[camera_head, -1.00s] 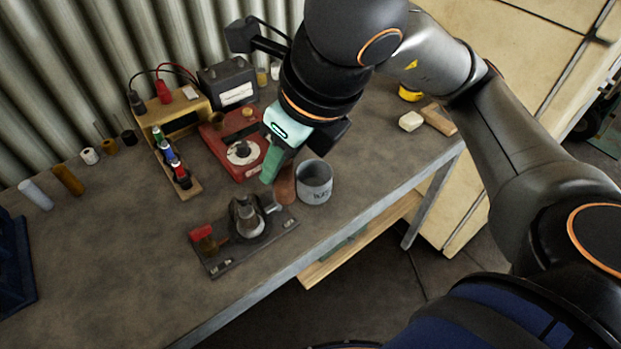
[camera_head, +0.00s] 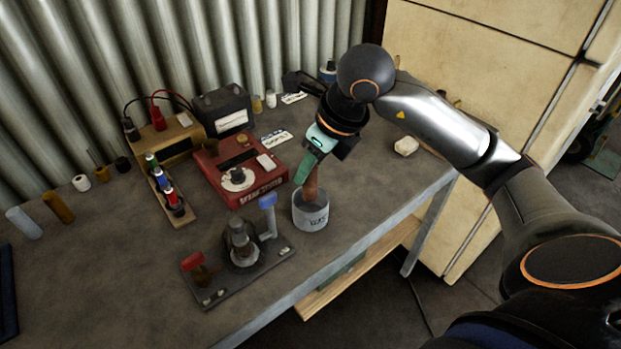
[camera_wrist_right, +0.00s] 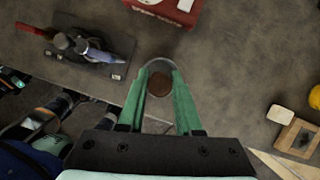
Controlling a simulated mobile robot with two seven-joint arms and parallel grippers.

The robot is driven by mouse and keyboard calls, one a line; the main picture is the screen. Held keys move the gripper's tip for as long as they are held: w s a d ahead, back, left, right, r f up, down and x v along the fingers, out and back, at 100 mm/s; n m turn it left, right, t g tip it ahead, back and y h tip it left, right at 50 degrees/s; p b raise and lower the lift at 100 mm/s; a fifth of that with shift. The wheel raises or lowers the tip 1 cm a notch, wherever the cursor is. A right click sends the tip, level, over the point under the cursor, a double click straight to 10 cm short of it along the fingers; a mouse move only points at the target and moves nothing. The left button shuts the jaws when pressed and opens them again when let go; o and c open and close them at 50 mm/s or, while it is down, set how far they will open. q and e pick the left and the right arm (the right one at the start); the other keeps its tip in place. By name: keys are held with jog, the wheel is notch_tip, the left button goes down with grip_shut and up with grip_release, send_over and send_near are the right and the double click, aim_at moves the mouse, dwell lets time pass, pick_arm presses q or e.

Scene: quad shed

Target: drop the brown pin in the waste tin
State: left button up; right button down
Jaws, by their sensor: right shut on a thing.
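The brown pin (camera_head: 312,183) is held upright in my right gripper (camera_head: 304,180), whose green fingers are shut on its upper part. The waste tin (camera_head: 311,216) is a grey, open-topped can near the front edge of the bench. The pin's lower end is at the tin's mouth, within its rim as seen from the head. I cannot tell how far it dips inside. In the right wrist view the pin's round top (camera_wrist_right: 159,84) is between the fingers, with the tin's rim (camera_wrist_right: 160,62) around it. My left gripper is not in view.
A dark fixture (camera_head: 240,255) with red and blue handles stands left of the tin. A red instrument (camera_head: 262,178) is behind it. A wooden holder (camera_head: 183,213) with coloured pieces is further left. A pale block (camera_head: 406,146) lies to the right.

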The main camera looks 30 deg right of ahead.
aim_at(310, 181)
jog(key=shift+w+d+f, duration=0.1)
jog(key=shift+d+f, duration=0.05)
jog(key=shift+f, duration=1.55)
jog(key=shift+f, duration=0.1)
jog(key=shift+f+b, duration=0.55)
jog(key=shift+b, duration=0.05)
jog(key=c, duration=0.6)
grip_release()
jog(key=shift+r+p, duration=0.45)
jog(key=shift+p, duration=0.1)
jog(key=p+v, duration=0.1)
jog(key=v, duration=1.1)
jog(key=shift+r, duration=0.25)
